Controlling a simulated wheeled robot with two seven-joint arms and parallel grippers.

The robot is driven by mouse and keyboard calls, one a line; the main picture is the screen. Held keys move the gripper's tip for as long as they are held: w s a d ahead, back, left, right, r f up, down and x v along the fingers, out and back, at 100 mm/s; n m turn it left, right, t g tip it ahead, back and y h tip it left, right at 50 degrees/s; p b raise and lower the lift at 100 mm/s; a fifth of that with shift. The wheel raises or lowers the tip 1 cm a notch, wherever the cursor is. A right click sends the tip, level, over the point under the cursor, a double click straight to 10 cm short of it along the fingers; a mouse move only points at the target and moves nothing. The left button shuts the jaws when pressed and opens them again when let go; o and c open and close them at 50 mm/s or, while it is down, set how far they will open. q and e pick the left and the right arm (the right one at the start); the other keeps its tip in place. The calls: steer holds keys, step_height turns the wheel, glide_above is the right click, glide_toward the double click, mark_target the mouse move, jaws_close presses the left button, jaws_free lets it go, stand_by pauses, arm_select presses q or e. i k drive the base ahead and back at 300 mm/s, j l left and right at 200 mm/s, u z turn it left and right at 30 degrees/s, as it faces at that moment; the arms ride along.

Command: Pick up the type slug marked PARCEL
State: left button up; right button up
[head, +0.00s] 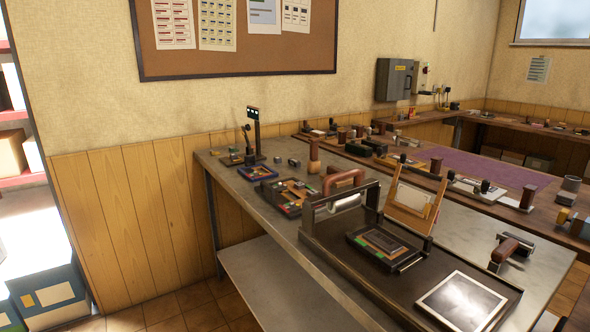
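Neither of my grippers shows in the head view. A dark tray (290,208) on the grey metal table (232,197) holds several small coloured pieces that look like type slugs. They are too small for any marking to be read, so I cannot tell which one is marked PARCEL. To the right of the tray is a press-like frame with a brown handle (343,178). In front of it, a black holder (385,246) with coloured strips lies on a dark base plate (345,265).
A pale square plate (461,301) lies at the base plate's front right. A wooden stand (409,211) holds a card. A brown-handled tool (507,250) lies to the right. A crowded wooden bench (505,170) runs behind.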

mark_target(293, 161)
steer(key=i+j+z, duration=0.1)
steer(key=j+z, duration=0.3)
steer(key=j, duration=1)
steer(key=i+j, duration=0.75)
steer(key=i, duration=0.2)
steer(key=i+j+z, duration=0.1)
steer(key=i+j, duration=0.65)
steer(key=i, duration=0.2)
